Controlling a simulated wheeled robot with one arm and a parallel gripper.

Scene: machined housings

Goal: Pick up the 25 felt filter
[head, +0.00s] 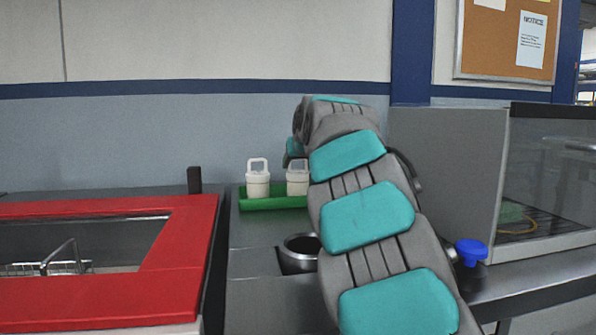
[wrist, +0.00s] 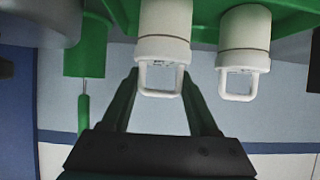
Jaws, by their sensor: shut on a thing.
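Two white felt filters with loop handles show in the head view, a left one (head: 258,183) and a right one (head: 297,183), standing in a green tray (head: 275,203). In the wrist view, which looks upside down, my gripper (wrist: 160,75) has its dark fingers on either side of the handle end of one white filter (wrist: 164,22) and is shut on it. A second filter (wrist: 244,35) stands beside it, clear of the fingers. My arm hides the gripper in the head view, so I cannot tell which filter there is held. No number is readable.
A dark round cup (head: 299,254) stands in front of the tray. A red-framed basin (head: 172,240) is at the left, and a blue-capped item (head: 471,252) is right of my arm. A glass-fronted enclosure (head: 550,180) stands at the right. A wall rises behind the tray.

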